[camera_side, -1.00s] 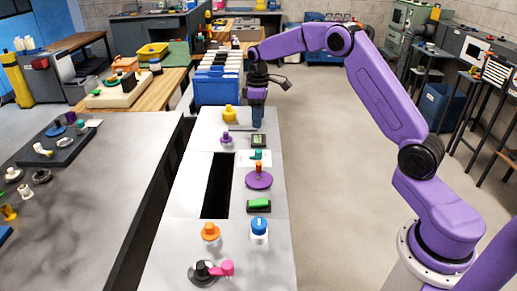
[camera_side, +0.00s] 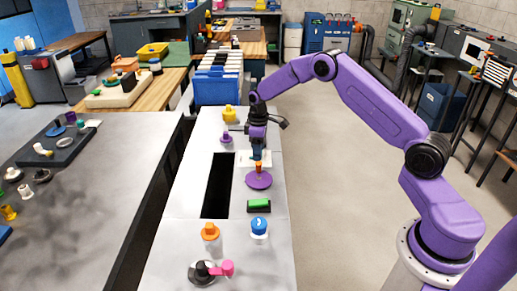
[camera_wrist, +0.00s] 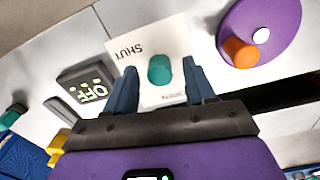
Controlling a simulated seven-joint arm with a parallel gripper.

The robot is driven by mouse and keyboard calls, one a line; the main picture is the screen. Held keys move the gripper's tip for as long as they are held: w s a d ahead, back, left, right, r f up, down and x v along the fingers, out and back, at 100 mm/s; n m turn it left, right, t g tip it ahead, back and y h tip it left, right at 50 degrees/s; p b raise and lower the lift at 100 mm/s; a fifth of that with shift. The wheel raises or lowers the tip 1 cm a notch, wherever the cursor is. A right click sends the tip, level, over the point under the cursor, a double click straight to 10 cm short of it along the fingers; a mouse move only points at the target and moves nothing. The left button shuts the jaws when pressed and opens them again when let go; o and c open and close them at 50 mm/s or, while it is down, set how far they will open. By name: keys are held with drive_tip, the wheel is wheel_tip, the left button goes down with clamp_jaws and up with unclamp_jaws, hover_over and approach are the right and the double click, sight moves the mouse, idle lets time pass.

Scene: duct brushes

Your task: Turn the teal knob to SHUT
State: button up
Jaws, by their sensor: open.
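The teal knob (camera_wrist: 160,69) sits on a white plate (camera_wrist: 175,37) marked SHUT at one end, with a second, partly hidden word near my gripper's palm. My gripper (camera_wrist: 164,85) is open, its two blue fingers on either side of the knob in the wrist view, apart from it as far as I can see. In the side view my gripper (camera_side: 257,153) points down over the white plate (camera_side: 266,158) and hides the knob. How far the fingertips are above the plate I cannot tell.
A purple disc (camera_side: 258,181) with an orange peg stands close to the plate. A dark display reading OFF (camera_wrist: 92,88) lies on the other side. A green block (camera_side: 259,205), blue knob (camera_side: 259,226) and orange knob (camera_side: 210,232) are nearer the camera. A black slot (camera_side: 217,185) runs alongside.

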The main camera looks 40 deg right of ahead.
drive_tip(key=shift+c, duration=0.3)
clamp_jaws()
